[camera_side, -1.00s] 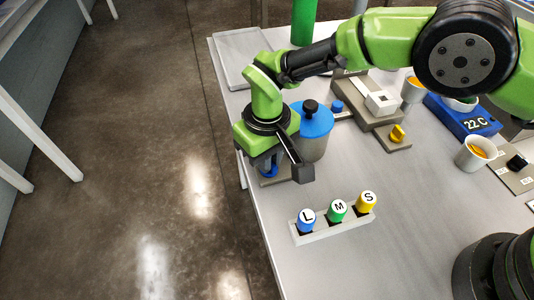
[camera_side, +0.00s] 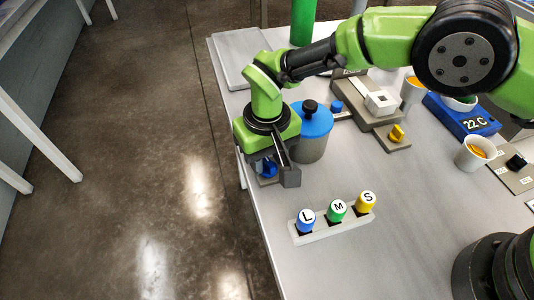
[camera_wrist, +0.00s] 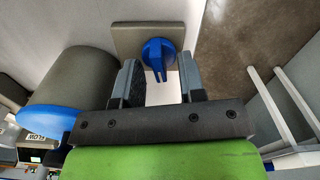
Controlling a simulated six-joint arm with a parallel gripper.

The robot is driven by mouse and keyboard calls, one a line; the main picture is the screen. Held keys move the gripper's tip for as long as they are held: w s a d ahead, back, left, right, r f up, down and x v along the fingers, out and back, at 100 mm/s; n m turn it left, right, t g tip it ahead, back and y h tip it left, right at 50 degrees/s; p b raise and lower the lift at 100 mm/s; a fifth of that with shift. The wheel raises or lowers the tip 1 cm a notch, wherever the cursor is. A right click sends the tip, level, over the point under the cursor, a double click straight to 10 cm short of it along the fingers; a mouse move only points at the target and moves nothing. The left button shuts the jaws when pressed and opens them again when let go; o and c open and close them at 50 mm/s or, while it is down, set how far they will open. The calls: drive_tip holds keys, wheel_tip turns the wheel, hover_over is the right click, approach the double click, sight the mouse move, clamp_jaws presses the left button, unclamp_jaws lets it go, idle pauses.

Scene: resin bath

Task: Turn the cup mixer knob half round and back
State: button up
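A blue knob (camera_wrist: 157,52) with a raised grip stands on a small grey-beige plate (camera_wrist: 125,38) in the wrist view. It also shows in the side view (camera_side: 268,168), partly hidden by my gripper. My gripper (camera_wrist: 160,82) is open and empty, its two dark fingers apart. In the wrist view the knob appears between and just beyond the fingertips, and I see no contact. In the side view my gripper (camera_side: 274,168) is at the knob, near the table's left edge. No label shows on this plate.
A grey pot with a blue lid (camera_side: 313,120) stands close beside my gripper. A rack (camera_side: 335,229) with L, M and S bottles is in front. A yellow knob (camera_side: 397,133), a blue 22 C unit (camera_side: 474,122) and cups (camera_side: 474,155) are to the right.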

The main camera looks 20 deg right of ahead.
sight(267, 159)
wheel_tip(267, 159, up, 10)
idle(0.6)
